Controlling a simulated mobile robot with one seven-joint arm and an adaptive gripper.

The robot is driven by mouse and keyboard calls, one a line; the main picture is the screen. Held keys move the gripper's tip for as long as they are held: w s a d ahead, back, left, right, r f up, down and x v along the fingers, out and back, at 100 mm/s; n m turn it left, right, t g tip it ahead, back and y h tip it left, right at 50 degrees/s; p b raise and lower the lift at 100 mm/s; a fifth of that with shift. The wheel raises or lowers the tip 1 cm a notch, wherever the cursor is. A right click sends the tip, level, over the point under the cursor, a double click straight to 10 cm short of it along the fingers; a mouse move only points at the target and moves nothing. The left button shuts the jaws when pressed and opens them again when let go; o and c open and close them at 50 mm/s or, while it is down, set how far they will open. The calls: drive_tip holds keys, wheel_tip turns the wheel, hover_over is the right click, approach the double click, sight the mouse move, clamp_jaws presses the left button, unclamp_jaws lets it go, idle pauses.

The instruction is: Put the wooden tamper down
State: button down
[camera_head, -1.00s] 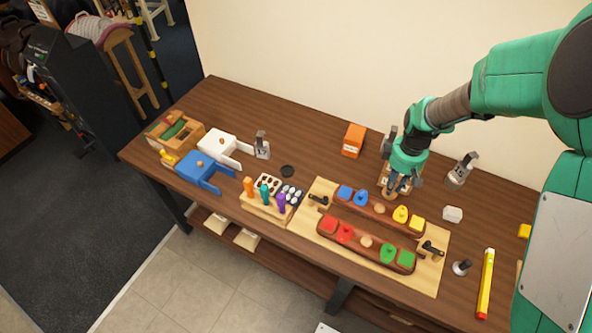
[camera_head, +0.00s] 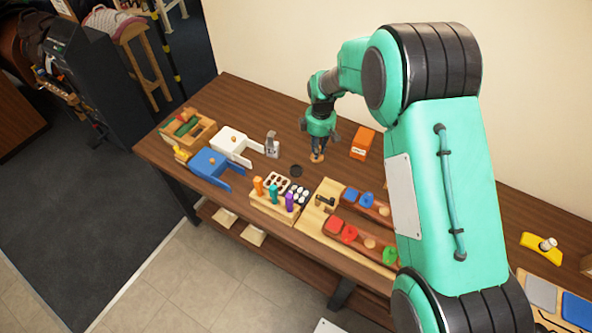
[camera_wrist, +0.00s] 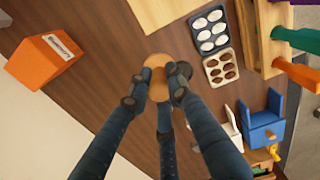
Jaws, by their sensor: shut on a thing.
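My gripper (camera_head: 318,150) is shut on the wooden tamper (camera_head: 317,157), whose light wood end shows just under the fingers. In the wrist view the tamper's round wooden top (camera_wrist: 157,78) sits between the dark fingertips. The gripper is low over a bare part of the brown bench (camera_head: 340,178), left of the orange box. The tamper's lower part is hidden by the fingers, so I cannot tell whether it touches the bench.
The orange box (camera_head: 362,143) stands close on the right. A dark round disc (camera_head: 296,170) and a grey metal device (camera_head: 271,144) are to the left. The tool rack (camera_head: 272,203) and the wooden board (camera_head: 318,212) are nearer the front.

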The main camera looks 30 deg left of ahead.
drive_tip(key=s+a+f+n, duration=0.1)
drive_tip(key=s+a, duration=0.1)
drive_tip(key=a, duration=0.6)
drive_tip(key=shift+n+p, duration=0.3)
drive_tip(key=shift+p, duration=0.05)
drive_tip(key=shift+s, duration=0.1)
drive_tip(key=shift+f, duration=3.15)
drive_tip(key=shift+f, duration=0.1)
drive_tip(key=shift+f+p, duration=0.4)
drive_tip(key=shift+f, duration=1.35)
drive_tip(key=shift+f, duration=0.2)
drive_tip(key=c, duration=1.6)
unclamp_jaws()
